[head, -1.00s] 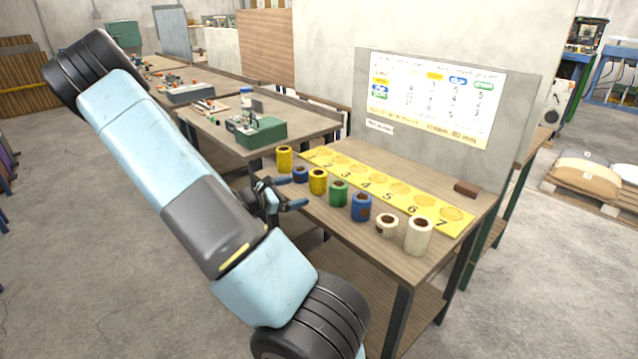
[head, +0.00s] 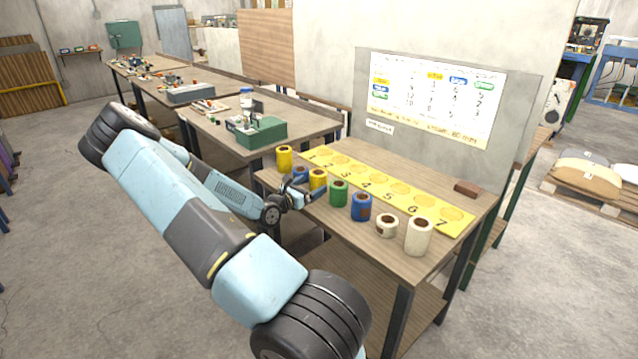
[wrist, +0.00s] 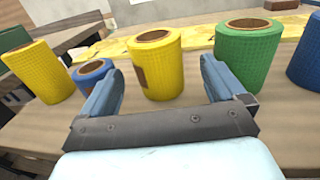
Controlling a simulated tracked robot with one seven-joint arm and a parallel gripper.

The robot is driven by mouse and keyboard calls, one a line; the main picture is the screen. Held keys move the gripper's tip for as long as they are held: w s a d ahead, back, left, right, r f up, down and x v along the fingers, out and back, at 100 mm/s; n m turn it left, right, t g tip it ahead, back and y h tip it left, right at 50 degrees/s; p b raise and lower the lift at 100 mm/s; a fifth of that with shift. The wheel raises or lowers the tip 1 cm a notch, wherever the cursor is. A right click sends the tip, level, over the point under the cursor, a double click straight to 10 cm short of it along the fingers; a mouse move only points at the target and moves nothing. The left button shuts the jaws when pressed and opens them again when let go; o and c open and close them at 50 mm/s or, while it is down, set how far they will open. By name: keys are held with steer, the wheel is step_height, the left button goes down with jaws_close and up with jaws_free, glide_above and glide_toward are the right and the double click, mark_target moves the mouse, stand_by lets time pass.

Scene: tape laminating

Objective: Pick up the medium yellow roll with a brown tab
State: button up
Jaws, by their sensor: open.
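The medium yellow roll (head: 318,178) stands upright in the row along the table's near edge. In the wrist view the yellow roll (wrist: 163,68) is ahead, between the lines of the two fingers, with a brown tab on its left side. My gripper (head: 308,188) is open at the near side of this roll. In the wrist view its two blue-grey fingers (wrist: 160,84) are spread, with nothing held. The left finger is close to the small blue roll; I cannot tell if they touch.
Left of it stand a small blue roll (wrist: 92,72) and another yellow roll (head: 284,158). Right of it are a green roll (head: 339,193), a blue roll (head: 361,207) and two cream rolls (head: 418,237). A yellow numbered board (head: 457,227) lies behind, with a brown block (head: 466,190) beyond.

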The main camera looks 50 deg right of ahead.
mark_target(322, 176)
steer(key=shift+w+d+r, duration=0.15)
steer(key=shift+d, duration=1.6)
steer(key=shift+w+d+r, duration=0.1)
steer(key=shift+d+r, duration=0.05)
steer(key=shift+d, duration=1.6)
steer(key=shift+c, duration=0.3)
steer(key=c, duration=1)
